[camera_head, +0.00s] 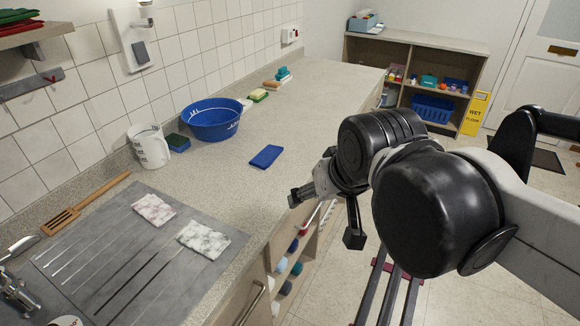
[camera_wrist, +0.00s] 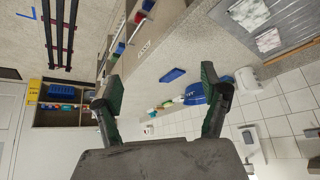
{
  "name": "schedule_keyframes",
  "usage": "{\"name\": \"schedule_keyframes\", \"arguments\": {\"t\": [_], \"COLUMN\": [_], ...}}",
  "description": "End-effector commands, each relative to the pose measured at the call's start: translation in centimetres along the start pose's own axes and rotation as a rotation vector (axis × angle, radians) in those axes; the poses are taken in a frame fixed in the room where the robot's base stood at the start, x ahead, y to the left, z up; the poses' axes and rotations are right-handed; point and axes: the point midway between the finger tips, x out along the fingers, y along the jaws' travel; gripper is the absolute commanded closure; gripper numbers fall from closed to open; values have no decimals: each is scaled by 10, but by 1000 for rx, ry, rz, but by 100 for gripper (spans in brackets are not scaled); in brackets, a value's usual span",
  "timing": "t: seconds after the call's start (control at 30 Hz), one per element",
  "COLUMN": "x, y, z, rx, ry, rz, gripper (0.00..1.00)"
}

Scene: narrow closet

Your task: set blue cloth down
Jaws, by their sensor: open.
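The blue cloth (camera_head: 266,156) lies flat and folded on the speckled countertop, in front of the blue basin. It also shows in the wrist view (camera_wrist: 173,75) on the counter, between the two fingers but farther off. My gripper (camera_head: 322,216) is open and empty, to the right of the cloth and out past the counter's front edge. In the wrist view its fingers (camera_wrist: 160,92) are spread wide with nothing between them. The gripper and the cloth are apart.
A blue basin (camera_head: 212,120), a white jug (camera_head: 149,147) and sponges stand along the tiled wall. Two marbled cloths (camera_head: 204,240) lie on the grey drainer at the left. Open shelves (camera_head: 418,62) stand at the back. The counter right of the basin is mostly clear.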

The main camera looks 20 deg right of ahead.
Motion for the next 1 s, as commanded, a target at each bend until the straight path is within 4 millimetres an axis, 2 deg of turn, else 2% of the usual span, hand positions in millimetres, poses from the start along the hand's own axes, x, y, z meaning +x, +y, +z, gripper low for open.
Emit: {"name": "schedule_keyframes", "arguments": {"t": [0.03, 0.1, 0.23, 1.0], "x": [0, 1, 2, 2], "y": [1, 1, 2, 2], "z": [12, 23, 34, 35], "rx": [-15, -33, -51, -55], "ry": [10, 23, 35, 38], "rz": [-2, -3, -5, -6], "gripper": [24, 24, 24, 24]}}
